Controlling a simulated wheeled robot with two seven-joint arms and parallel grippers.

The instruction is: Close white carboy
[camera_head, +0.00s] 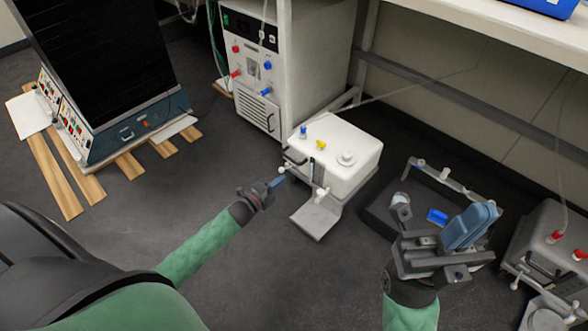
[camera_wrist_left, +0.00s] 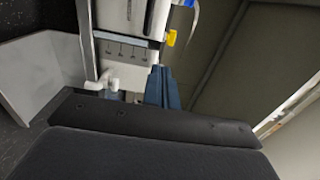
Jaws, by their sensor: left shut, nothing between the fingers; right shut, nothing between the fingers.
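The white carboy (camera_head: 357,174) is a box-shaped white container standing low on the floor, with a round cap (camera_head: 346,158) on top. My left gripper (camera_head: 279,181) is shut and empty, just left of the front of the carboy. In the left wrist view, its blue fingers (camera_wrist_left: 160,87) are close to the white tap-like part (camera_wrist_left: 100,84); contact cannot be told. My right gripper (camera_head: 475,224) is shut and empty, over a dark tray.
A grey plate (camera_head: 315,220) juts out in front of the carboy. The dark tray (camera_head: 378,211) on the right holds a blue item (camera_head: 437,216). A white cabinet (camera_head: 309,75) stands behind, and another grey-white unit (camera_head: 545,240) at far right. Open floor lies in front.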

